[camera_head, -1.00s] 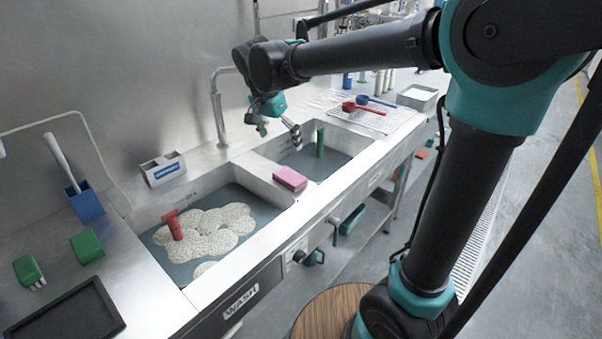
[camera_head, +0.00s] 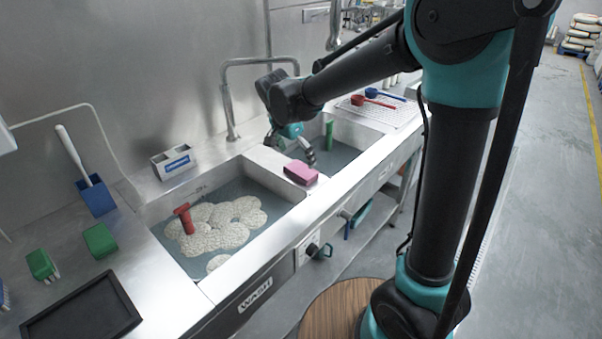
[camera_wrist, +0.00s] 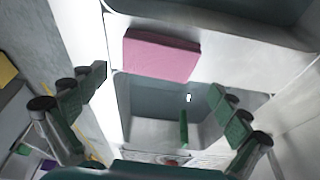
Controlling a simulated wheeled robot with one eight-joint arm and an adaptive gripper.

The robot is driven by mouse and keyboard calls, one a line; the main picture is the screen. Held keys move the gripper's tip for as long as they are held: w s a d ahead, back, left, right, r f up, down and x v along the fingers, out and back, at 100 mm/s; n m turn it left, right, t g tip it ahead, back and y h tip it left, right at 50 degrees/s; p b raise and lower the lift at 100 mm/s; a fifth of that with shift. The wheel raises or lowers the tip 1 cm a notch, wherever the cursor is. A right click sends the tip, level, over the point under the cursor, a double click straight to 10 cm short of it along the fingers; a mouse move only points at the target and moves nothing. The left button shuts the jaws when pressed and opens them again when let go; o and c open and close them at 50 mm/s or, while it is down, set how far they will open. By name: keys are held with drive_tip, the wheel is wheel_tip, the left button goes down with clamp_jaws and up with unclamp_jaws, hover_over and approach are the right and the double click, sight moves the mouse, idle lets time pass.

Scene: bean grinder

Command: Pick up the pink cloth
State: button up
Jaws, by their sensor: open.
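The pink cloth (camera_head: 300,172) is a small folded block on the divider between the two sink basins. In the wrist view the pink cloth (camera_wrist: 161,56) lies ahead of my fingers, near the top middle. My gripper (camera_head: 304,150) hangs just behind the cloth in the head view, over the divider and the far basin. In the wrist view my gripper (camera_wrist: 160,92) is open, with its two green-padded fingers wide apart and nothing between them. The cloth looks apart from both fingers.
The near basin holds foamy water (camera_head: 222,222) and a red-handled tool (camera_head: 185,217). A green upright item (camera_head: 329,134) stands in the far basin. A tall faucet (camera_head: 228,98) rises behind the sink. A black tray (camera_head: 82,312) and green brushes (camera_head: 100,240) are on the left counter.

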sight(301, 169)
drive_tip(key=shift+x, duration=2.7)
drive_tip(key=shift+s, duration=0.1)
drive_tip(key=shift+c, duration=0.2)
drive_tip(key=c, duration=0.7)
